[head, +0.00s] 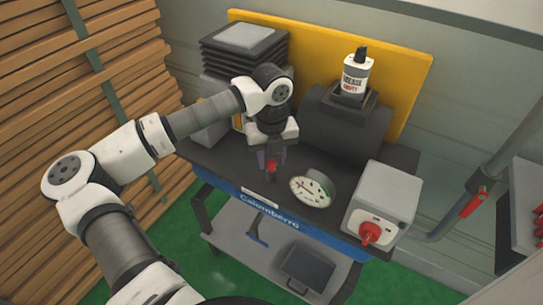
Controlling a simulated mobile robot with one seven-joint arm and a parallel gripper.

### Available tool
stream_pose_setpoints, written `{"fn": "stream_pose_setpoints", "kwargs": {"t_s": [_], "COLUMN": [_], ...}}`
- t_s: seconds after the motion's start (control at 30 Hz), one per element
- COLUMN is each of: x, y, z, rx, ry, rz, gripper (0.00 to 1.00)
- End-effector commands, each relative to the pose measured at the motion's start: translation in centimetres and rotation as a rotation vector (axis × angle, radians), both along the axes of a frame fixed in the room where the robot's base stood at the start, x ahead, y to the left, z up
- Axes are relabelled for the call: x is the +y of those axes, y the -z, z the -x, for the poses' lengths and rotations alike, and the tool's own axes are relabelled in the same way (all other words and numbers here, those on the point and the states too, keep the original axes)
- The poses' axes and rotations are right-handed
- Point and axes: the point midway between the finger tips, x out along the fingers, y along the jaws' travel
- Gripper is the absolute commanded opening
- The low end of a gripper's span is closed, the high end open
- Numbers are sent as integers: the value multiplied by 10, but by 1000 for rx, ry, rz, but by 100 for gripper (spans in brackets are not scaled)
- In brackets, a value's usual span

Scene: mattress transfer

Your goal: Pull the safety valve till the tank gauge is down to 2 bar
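The tank gauge (312,188) is a round white dial with coloured marks, on the front of the dark bench top. Its needle is too small for me to read. A small red part (271,166), which looks like the safety valve's pull, shows just left of the gauge. My gripper (271,161) points down over this red part, with its fingers beside it. Whether the fingers touch or grip it I cannot tell. The rest of the valve is hidden behind my gripper or too small to make out.
A grey box with a red rotary knob (370,232) stands at the bench's right front. A grease can (356,73) sits on the dark tank-like body (345,122) behind the gauge. Dark stacked trays (245,50) stand at the back left. A red-handled pipe (473,204) runs at right.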

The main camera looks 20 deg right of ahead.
Motion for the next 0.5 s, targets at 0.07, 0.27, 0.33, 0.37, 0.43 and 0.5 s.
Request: {"fn": "stream_pose_setpoints", "kwargs": {"t_s": [0.07,0.27,0.33,0.37,0.43,0.5], "x": [0,0,0,0,0,0], "y": [0,0,0,0,-1,-1], "z": [0,0,0,0,0,-1], "rx": [0,0,0,0,0,-2], "ry": [0,0,0,0,0,0], "rz": [0,0,0,0,0,-1], "gripper": [24,0,0,0,0,0]}}
